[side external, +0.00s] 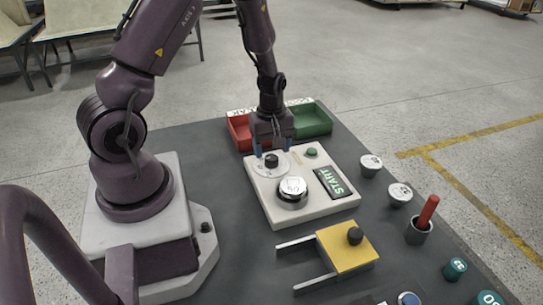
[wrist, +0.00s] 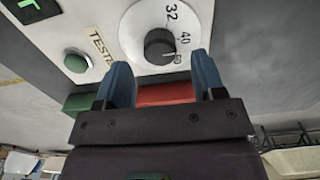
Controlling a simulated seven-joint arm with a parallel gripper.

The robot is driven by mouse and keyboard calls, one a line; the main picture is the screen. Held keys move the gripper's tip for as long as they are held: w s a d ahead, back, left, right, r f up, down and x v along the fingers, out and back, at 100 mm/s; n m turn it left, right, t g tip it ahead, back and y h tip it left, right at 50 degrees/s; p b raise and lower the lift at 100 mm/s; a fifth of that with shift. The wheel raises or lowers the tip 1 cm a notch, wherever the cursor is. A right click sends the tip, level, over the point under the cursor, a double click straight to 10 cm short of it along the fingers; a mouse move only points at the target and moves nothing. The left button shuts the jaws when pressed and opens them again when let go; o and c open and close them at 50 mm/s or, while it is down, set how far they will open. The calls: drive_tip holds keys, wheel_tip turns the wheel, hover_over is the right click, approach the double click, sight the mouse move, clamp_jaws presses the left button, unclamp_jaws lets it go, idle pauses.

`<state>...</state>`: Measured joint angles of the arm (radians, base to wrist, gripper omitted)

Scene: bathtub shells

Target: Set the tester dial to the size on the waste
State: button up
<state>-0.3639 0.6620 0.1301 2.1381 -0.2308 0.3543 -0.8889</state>
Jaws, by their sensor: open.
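The tester (side external: 262,197) is a pale box with a white dial plate and a black dial knob (side external: 271,160). In the wrist view the dial knob (wrist: 159,46) has 32, 40 and a partly hidden number around it. Its white mark points lower right, towards that partly hidden number. My gripper (side external: 272,150) is open just above and behind the knob; in the wrist view its blue fingertips (wrist: 163,72) are apart, with nothing between them and the knob just beyond. The waste (side external: 292,188), a round part with a white top that seems to read 50, sits on the tester.
A lit green START panel (side external: 335,182) and green button (side external: 311,153) are on the tester. Red (side external: 238,133) and green (side external: 313,121) trays stand behind. Two more white-topped parts (side external: 371,163), a cup with a red handle (side external: 420,226) and a yellow fork-shaped piece (side external: 343,253) lie around.

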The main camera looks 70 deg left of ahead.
sight(271, 158)
drive_tip(key=shift+f, duration=1.6)
drive_tip(key=c, duration=0.9)
drive_tip(key=shift+m, duration=0.3)
drive_tip(key=m, duration=1.1)
drive_tip(key=shift+m, duration=0.3)
